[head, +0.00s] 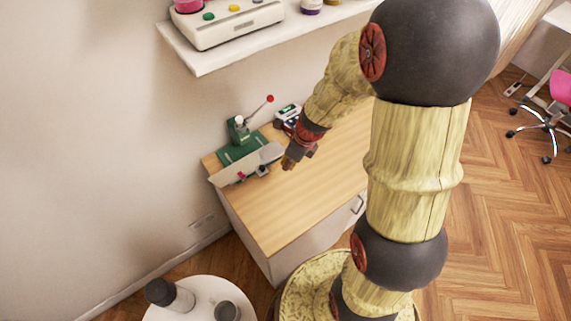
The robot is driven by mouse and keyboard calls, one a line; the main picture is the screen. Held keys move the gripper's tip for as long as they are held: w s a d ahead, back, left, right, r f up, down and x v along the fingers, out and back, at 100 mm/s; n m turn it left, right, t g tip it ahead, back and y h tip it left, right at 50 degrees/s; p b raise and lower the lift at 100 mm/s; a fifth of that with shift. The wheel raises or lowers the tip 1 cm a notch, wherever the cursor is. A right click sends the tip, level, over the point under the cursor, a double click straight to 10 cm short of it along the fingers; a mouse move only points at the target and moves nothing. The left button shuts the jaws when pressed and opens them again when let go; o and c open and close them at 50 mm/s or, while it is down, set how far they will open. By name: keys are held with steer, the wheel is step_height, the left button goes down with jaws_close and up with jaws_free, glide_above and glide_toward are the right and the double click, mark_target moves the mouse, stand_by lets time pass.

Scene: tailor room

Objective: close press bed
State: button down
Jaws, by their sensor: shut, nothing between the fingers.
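A small green press (238,131) with a lever and red knob stands on its green base (234,151) at the back left of the wooden cabinet top. A pale, slanted panel (226,176) lies along the front of the base. It may be the press bed; I cannot tell whether it is joined to the press. A grey piece and small dark and pink parts sit by its right end. My gripper (289,163) is shut and empty, pointing down just right of these parts. Whether it touches anything is too small to tell.
The wooden cabinet top (290,205) is clear in front. A small device (287,116) stands behind my gripper. A wall shelf (200,62) with a white machine (232,22) hangs above. A round white table (200,304) with containers stands at the lower left.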

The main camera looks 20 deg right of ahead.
mark_target(259, 161)
steer(key=b+x, duration=0.3)
steer(key=x, duration=0.4)
steer(key=shift+f, duration=0.2)
steer(key=shift+w+a, duration=0.8)
steer(key=shift+w, duration=0.2)
steer(key=shift+w+a+f, duration=0.1)
steer(key=shift+w+a, duration=0.35)
steer(key=shift+w, duration=0.1)
steer(key=w+p, duration=0.2)
steer(key=w, duration=0.1)
steer(key=w+a+p, duration=0.1)
steer(key=w+p, duration=0.2)
steer(key=shift+a+r, duration=0.1)
steer(key=shift+r, duration=0.1)
steer(key=shift+w+a+f+p, duration=0.15)
steer(key=shift+w+f+p, duration=0.15)
steer(key=shift+w, duration=0.35)
